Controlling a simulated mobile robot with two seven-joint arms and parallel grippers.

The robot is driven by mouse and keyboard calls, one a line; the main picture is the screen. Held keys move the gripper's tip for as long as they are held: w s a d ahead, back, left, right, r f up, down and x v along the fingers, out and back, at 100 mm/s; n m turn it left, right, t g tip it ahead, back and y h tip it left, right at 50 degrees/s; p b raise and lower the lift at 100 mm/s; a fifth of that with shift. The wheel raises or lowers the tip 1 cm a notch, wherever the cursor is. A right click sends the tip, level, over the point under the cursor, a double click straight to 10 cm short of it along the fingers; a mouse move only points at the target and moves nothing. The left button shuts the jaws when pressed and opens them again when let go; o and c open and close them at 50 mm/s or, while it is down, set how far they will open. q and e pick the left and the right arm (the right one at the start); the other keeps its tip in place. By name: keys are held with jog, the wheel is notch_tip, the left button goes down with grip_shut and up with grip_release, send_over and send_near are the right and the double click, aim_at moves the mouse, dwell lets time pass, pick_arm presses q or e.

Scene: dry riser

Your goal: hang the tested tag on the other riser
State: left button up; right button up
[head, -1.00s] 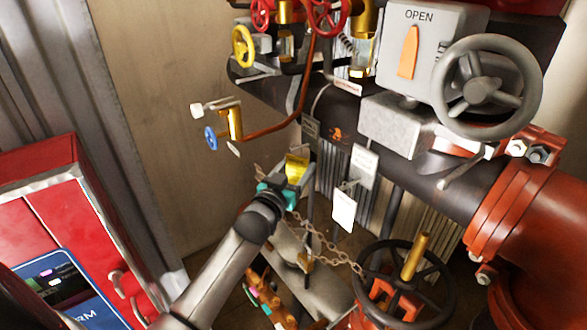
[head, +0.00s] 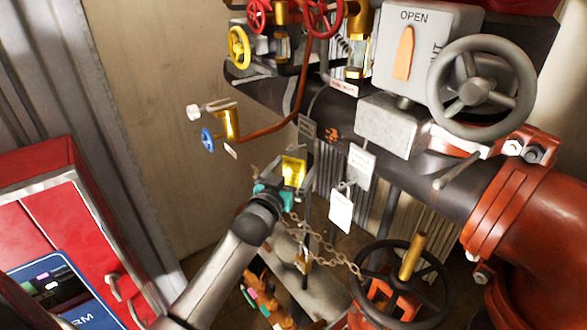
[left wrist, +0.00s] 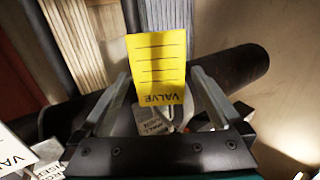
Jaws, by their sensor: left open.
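A yellow tag (head: 293,172) with printed lines shows at my left gripper in the head view. In the left wrist view the yellow tag (left wrist: 158,68) stands between the two fingers, and its word VALVE reads upside down. I cannot read "tested" on it. My left gripper (head: 284,177) is open, with a gap between each finger and the tag; I cannot tell what holds the tag up. White tags hang just right of the gripper: a lower one (head: 340,211) and an upper one (head: 361,167). Which pipe is the other riser is unclear. My right gripper is not in view.
A large dark pipe (head: 440,180) crosses behind, with a grey handwheel (head: 482,88) above it. A chain (head: 320,245) runs to a black handwheel (head: 405,285) at lower right. A blue-handled valve (head: 208,138) is up left. A red cabinet (head: 60,220) stands at left.

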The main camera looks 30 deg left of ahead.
pick_arm(q)
jog(key=s+d+b, duration=0.1)
jog(key=s+d, duration=0.1)
jog(key=s, duration=1.3)
jog(key=s+d+f+g+b, duration=0.2)
jog(key=s+f+g+b, duration=0.1)
jog(key=f, duration=1.1)
jog(key=s+d+f+m+g+h+b, duration=0.1)
jog(key=s+f+g+b, duration=0.15)
jog(key=f, duration=1.15)
jog(key=s+d+f+g+b, duration=0.2)
jog(key=s+f+g+b, duration=0.1)
jog(key=f, duration=1.1)
jog(key=s+d+f+m+g+b, duration=0.1)
jog(key=s+f+g+b, duration=0.3)
jog(key=s+f, duration=0.8)
jog(key=s+d+f+m+g+h+b, duration=0.1)
jog(key=s+d+f+g+b, duration=0.3)
jog(key=s+f, duration=0.8)
jog(key=s+m, duration=0.1)
jog(key=s, duration=0.2)
jog(key=shift+s+d+f, duration=0.15)
jog(key=shift+s+f, duration=0.05)
jog(key=shift+f, duration=0.1)
